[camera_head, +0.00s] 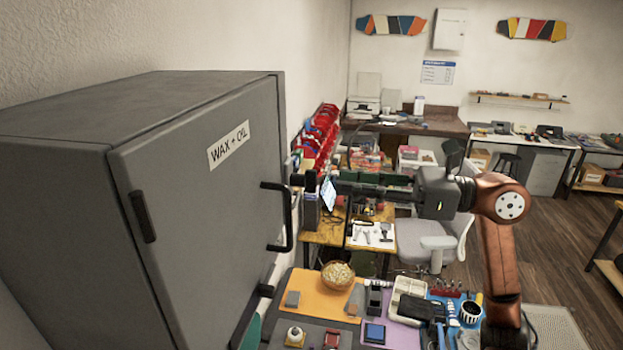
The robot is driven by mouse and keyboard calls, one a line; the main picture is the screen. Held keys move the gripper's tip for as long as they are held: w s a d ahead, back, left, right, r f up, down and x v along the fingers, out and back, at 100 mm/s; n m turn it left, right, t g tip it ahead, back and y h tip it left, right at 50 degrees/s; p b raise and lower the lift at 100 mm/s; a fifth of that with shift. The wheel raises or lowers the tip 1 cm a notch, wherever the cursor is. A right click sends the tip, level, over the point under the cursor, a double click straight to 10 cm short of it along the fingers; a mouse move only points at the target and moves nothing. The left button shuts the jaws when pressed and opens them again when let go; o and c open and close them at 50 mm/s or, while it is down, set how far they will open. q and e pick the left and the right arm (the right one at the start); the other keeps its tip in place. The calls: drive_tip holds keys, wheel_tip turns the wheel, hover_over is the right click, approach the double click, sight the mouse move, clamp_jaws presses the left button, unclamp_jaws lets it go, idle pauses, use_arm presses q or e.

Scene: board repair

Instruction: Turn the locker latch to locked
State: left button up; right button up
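The grey locker (215,215) with a "WAX + OIL" label (228,145) stands at the left, and its door looks shut. A black bracket-shaped handle (288,222) sticks out near the door's right edge. A short dark upright bar (142,216) sits near the door's left edge. I cannot tell which of these is the latch, or how it is set. My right gripper (312,184) reaches in from the right at the height of the handle's top. Its tips look close to the handle; I cannot tell whether they touch. Its finger opening is unclear. My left gripper is out of view.
Below and right of the locker, a bench holds a bowl (338,275), an orange mat (315,303), a white tray (408,290) and small tools. Red bins (322,128) line the wall. A grey chair (425,243) stands behind my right arm. Floor at the right is open.

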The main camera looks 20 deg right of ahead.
sight(312, 193)
drive_tip(key=p+x, duration=0.2)
drive_tip(key=x, duration=0.5)
drive_tip(key=shift+p, duration=0.4)
drive_tip(key=shift+w+a, duration=0.25)
drive_tip(key=shift+w, duration=0.05)
drive_tip(key=shift+f, duration=0.1)
drive_tip(key=shift+s, duration=0.1)
clamp_jaws()
